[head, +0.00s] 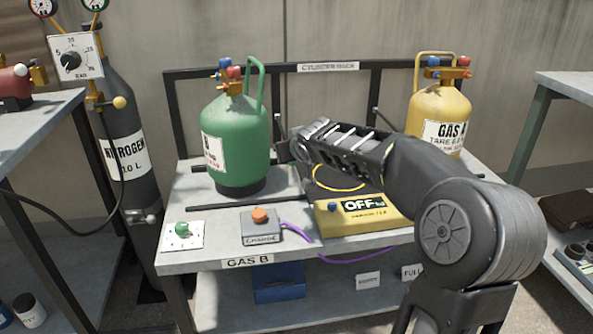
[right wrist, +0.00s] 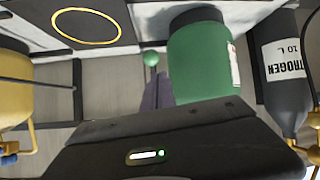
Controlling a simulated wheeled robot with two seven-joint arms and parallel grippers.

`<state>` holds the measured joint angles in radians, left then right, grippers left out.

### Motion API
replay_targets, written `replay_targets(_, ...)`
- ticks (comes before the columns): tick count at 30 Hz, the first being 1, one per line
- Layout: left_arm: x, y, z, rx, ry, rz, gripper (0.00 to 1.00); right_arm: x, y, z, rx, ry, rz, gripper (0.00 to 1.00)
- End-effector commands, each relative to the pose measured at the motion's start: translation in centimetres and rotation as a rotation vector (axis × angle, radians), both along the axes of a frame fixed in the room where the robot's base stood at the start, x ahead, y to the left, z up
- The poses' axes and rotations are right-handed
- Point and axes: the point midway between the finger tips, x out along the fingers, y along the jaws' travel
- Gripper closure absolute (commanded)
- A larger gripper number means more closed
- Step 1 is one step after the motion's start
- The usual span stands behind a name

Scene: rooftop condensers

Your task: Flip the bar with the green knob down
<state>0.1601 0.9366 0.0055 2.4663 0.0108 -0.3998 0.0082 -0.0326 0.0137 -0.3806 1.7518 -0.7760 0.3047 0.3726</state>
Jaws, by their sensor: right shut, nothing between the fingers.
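The green knob (right wrist: 151,58) shows in the right wrist view as a small ball on a short stem, beside the green cylinder (right wrist: 199,62). In the head view I cannot make out this knob or its bar; my right arm covers that area. My right gripper (head: 285,150) is beside the green cylinder (head: 236,140), to its right. In the right wrist view its fingers (right wrist: 158,92) are shut and empty, with the knob just past their tips. I cannot tell whether they touch it. My left gripper is not in view.
A yellow cylinder (head: 438,108) stands at the back right. A green dial (head: 183,229), an orange-button box (head: 261,224) and a yellow OFF box (head: 345,218) line the front of the bench. A nitrogen cylinder (head: 125,160) stands left. The rack rail (head: 328,67) runs behind.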

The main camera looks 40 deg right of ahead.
Motion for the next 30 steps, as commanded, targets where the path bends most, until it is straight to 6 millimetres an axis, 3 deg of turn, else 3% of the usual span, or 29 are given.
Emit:
replay_targets(3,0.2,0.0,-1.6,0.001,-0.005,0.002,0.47,-2.3,1.1,-1.3,0.000,-0.006,0.002,1.00)
replay_targets(10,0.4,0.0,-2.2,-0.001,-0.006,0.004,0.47,-5.0,2.4,-2.1,-0.001,-0.007,0.002,1.00)
replay_targets(30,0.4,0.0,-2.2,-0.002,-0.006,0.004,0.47,-5.4,2.7,-2.1,-0.003,-0.008,0.004,1.00)
